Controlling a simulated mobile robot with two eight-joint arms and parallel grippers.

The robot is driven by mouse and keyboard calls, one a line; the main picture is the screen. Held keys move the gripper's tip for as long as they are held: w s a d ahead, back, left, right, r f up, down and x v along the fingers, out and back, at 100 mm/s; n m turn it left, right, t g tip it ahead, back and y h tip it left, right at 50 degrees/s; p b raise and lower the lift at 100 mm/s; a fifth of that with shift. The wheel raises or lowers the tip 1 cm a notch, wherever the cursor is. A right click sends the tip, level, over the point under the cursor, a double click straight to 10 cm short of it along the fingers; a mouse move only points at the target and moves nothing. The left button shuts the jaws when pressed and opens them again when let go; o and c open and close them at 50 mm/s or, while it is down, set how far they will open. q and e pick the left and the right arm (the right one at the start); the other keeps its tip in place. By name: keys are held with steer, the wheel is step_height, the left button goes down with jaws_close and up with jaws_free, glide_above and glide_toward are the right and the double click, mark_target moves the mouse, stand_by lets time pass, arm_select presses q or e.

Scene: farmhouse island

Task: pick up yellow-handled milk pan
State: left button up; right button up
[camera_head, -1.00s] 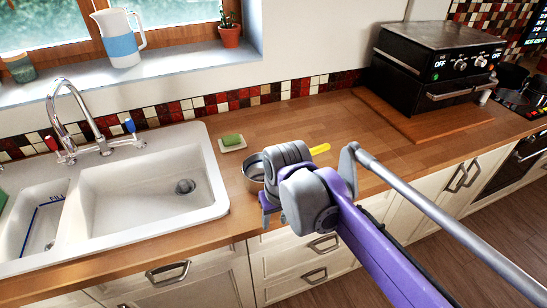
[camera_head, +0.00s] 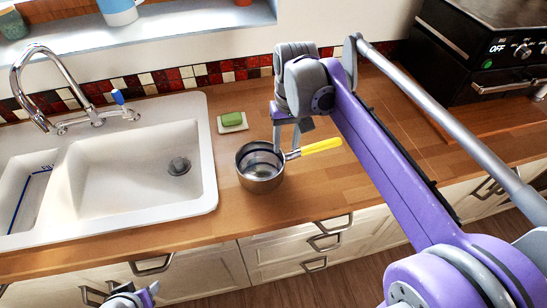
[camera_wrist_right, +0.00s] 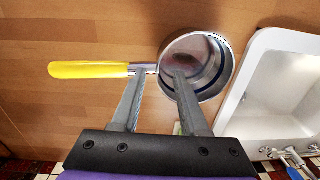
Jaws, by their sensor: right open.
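The milk pan (camera_head: 260,178) is a round steel pan standing upright on the wooden counter, right of the sink. Its yellow handle (camera_head: 321,146) points right in the head view. My right gripper (camera_head: 287,148) is open and points down by the joint of pan and handle. In the right wrist view, the pan (camera_wrist_right: 214,50) is upper centre-right and the handle (camera_wrist_right: 90,70) points left. The open right gripper (camera_wrist_right: 161,72) has one fingertip over the metal neck and the other over the pan's rim; contact is unclear. My left gripper (camera_head: 135,298) is partly cut off at the bottom.
The white sink (camera_head: 205,185) with its chrome tap (camera_head: 42,88) lies left of the pan. A green soap (camera_head: 232,119) on a dish is behind the pan. A black oven (camera_head: 480,80) stands at right. The counter's front edge is close to the pan.

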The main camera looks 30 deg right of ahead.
mark_target(283, 161)
steer(key=f, duration=0.4)
steer(key=shift+s+a, duration=0.1)
steer(key=shift+a, duration=0.2)
steer(key=shift+s+a+f, duration=0.1)
steer(key=shift+f, duration=2.95)
jaws_close()
